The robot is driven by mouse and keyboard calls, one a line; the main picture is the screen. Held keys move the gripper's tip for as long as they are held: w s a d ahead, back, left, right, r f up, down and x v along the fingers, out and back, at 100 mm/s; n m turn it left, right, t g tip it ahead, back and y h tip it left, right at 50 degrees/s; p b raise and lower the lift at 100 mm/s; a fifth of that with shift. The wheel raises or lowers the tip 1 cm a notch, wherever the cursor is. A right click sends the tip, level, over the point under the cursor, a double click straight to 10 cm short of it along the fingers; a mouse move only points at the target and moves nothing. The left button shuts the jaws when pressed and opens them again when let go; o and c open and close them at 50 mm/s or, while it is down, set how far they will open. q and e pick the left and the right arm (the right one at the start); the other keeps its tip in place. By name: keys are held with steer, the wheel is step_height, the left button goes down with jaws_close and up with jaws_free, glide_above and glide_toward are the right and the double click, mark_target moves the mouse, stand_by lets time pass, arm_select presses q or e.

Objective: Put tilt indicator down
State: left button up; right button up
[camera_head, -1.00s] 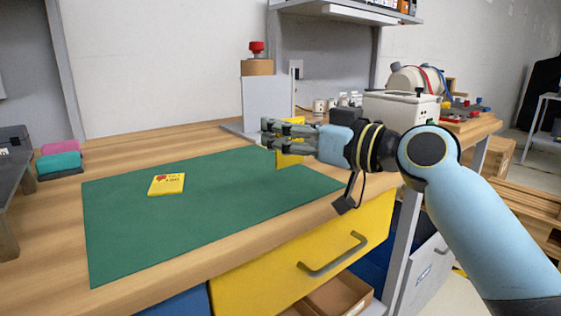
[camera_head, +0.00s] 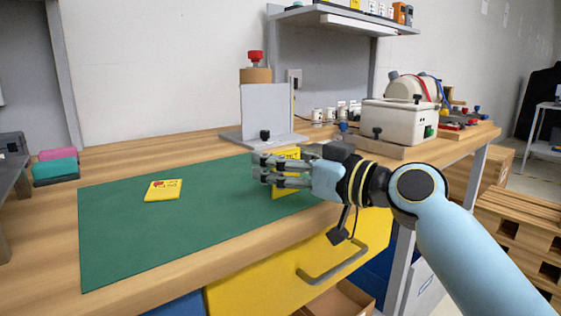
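A flat yellow tilt indicator (camera_head: 163,190) with a red mark lies on the left part of the green mat (camera_head: 140,235). A second yellow tilt indicator (camera_head: 285,191) stands upright at the right part of the mat, behind the fingers of my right gripper (camera_head: 264,170). The fingers look shut on it and hide its middle. Its lower edge is at or just above the mat; I cannot tell if it touches. My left gripper is out of view.
A grey angle plate (camera_head: 266,112) stands behind the mat. A white box (camera_head: 398,118) is at the right back. Pink and teal blocks (camera_head: 55,168) sit at the left. The yellow drawer (camera_head: 270,278) is below the bench edge. The mat's middle is clear.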

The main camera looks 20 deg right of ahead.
steer(key=shift+o, duration=0.7)
steer(key=shift+r, duration=0.25)
steer(key=v, duration=1.2)
steer(key=shift+s+a+f, duration=0.1)
steer(key=shift+f, duration=0.15)
